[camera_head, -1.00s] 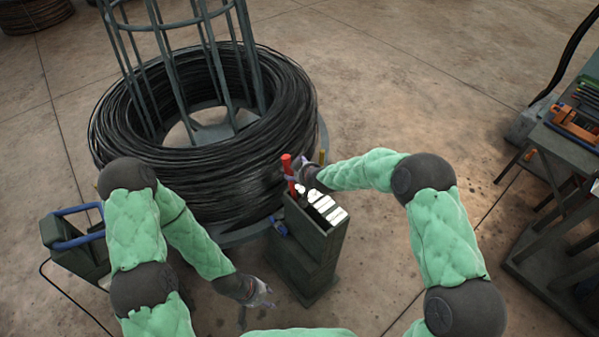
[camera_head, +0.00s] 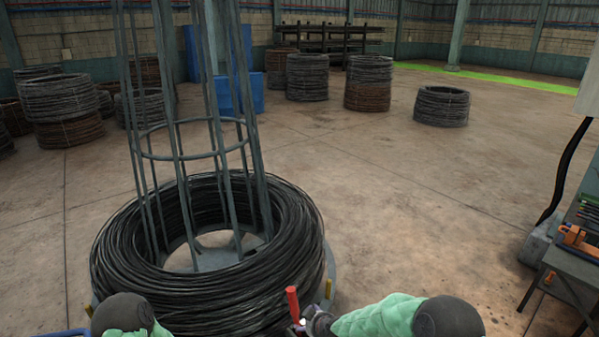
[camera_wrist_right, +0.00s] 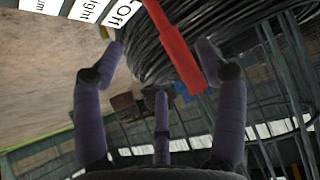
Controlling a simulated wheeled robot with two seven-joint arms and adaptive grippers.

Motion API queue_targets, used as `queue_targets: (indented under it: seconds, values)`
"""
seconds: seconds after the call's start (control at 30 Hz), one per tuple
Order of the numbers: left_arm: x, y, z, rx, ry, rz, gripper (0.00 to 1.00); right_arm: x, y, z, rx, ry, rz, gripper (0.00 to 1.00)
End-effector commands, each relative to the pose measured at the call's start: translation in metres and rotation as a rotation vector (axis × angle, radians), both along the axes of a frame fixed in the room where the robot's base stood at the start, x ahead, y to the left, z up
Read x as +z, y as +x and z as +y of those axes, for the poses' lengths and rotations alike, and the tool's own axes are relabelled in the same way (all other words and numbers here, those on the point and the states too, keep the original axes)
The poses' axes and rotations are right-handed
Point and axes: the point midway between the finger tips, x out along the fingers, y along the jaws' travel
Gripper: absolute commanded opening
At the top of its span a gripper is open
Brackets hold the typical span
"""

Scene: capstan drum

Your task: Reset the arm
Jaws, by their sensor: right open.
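A red lever (camera_head: 293,304) stands upright at the bottom of the head view, in front of the wire coil. My right gripper (camera_head: 302,328) is beside its lower part, partly cut off by the frame edge. In the right wrist view the gripper (camera_wrist_right: 161,60) is open, its fingers spread. The red lever (camera_wrist_right: 175,50) crosses between the fingertips, close to the right finger; I cannot tell whether they touch. White label plates (camera_wrist_right: 125,12), one reading "Off", show at top left. My left gripper is out of view; only part of its arm shows at bottom left.
A large black wire coil (camera_head: 140,270) lies around a grey cage frame (camera_head: 180,155). A bench (camera_head: 575,262) with an orange tool stands at the right edge. Coil stacks (camera_head: 367,82) and a blue container (camera_head: 238,93) stand further back. The floor between is clear.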

Motion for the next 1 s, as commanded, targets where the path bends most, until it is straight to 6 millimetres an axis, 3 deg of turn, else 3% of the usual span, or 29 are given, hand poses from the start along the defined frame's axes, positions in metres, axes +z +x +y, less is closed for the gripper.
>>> queue_targets:
  seconds: [0.03, 0.2, 0.4, 0.6, 0.7, 0.83, 1.0]
  values:
    - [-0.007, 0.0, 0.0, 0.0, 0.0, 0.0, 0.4, -0.029, -0.02, -0.008, -0.024, 0.011, 0.062, 0.72]
    - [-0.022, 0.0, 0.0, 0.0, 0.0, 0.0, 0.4, -0.102, -0.095, -0.034, -0.128, 0.068, 0.269, 0.72]
    - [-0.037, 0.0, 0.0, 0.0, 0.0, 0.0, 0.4, -0.163, -0.197, -0.055, -0.266, 0.135, 0.511, 0.72]
    - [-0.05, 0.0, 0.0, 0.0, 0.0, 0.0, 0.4, -0.192, -0.289, -0.064, -0.39, 0.19, 0.716, 0.72]
    - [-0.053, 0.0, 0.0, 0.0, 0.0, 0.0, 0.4, -0.196, -0.319, -0.064, -0.429, 0.207, 0.78, 0.72]
    - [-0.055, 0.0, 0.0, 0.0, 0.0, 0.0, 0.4, -0.197, -0.338, -0.065, -0.456, 0.218, 0.821, 0.72]
    - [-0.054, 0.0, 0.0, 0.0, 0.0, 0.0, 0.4, -0.196, -0.341, -0.064, -0.461, 0.22, 0.83, 0.72]
